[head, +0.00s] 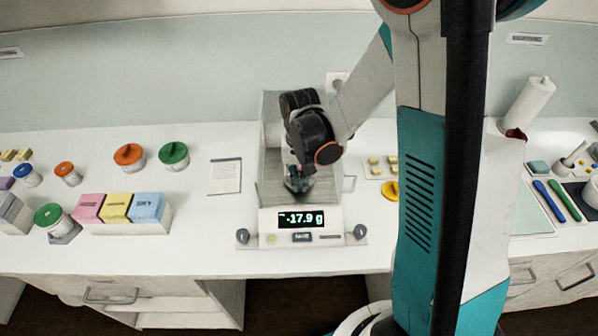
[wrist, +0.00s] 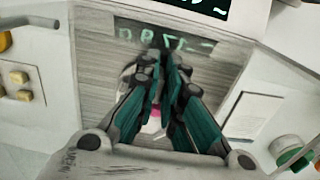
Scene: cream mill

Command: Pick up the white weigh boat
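My gripper (head: 298,183) is inside the balance's clear enclosure, low over the weighing pan. In the wrist view its teal fingers (wrist: 168,58) are drawn close together, with a narrow gap. A small white patch with magenta on it, seemingly the white weigh boat (wrist: 155,113), shows between the fingers. Most of it is hidden by the fingers, and the grip itself is hard to see. The balance (head: 350,226) reads -17.9 g on its display (head: 301,219), which fits a load lifted off the pan.
The clear walls of the balance enclosure (head: 262,150) stand close around my gripper. A paper card (head: 225,176) and coloured-lid jars (head: 174,156) lie to the left, with pink, yellow and blue boxes (head: 148,207). A tray of small yellowish blocks (head: 379,160) is on the right.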

